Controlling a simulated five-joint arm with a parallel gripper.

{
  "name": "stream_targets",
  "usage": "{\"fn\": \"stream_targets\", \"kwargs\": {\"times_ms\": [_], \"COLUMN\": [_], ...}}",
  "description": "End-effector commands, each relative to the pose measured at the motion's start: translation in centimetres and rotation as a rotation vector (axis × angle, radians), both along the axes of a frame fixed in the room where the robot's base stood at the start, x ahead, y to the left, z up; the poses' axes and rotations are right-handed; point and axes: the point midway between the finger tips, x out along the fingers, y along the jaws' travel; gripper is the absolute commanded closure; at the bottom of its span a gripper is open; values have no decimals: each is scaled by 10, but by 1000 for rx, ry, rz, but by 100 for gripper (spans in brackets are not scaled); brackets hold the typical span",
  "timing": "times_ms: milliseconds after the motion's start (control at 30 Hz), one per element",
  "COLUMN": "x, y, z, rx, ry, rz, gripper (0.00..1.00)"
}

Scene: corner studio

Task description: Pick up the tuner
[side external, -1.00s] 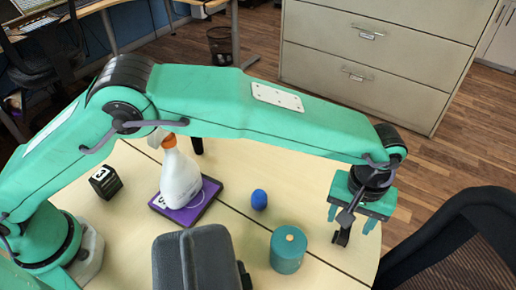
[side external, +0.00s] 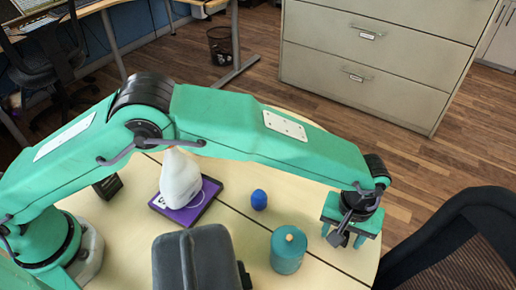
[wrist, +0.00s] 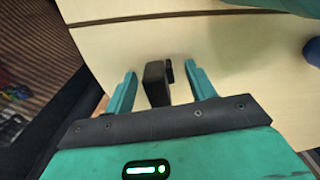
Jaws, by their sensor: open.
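The tuner (wrist: 156,85) is a small black block with a clip-like part on its right side. In the wrist view it stands on the pale table between my two teal fingers, with gaps on both sides. My gripper (wrist: 160,70) is open and points down over it. In the side external view my gripper (side external: 343,234) is low over the right end of the table. The dark tuner (side external: 341,239) shows only partly below and between the fingers there.
A teal canister (side external: 288,252) stands left of my gripper. A blue egg-shaped object (side external: 259,200) is farther left. A white bottle (side external: 180,180) stands on a purple book (side external: 187,215). A dark case (side external: 197,262) is in front. The table edge and a chair (side external: 455,240) are to the right.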

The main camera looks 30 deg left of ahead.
Motion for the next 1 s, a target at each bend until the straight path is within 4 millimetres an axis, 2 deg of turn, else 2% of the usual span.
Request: {"fn": "stream_targets", "kwargs": {"times_ms": [467,700,1000], "x": [0,0,0], "y": [0,0,0], "z": [0,0,1], "rx": [0,0,0], "ry": [0,0,0], "rz": [0,0,0], "gripper": [45,92,92]}}
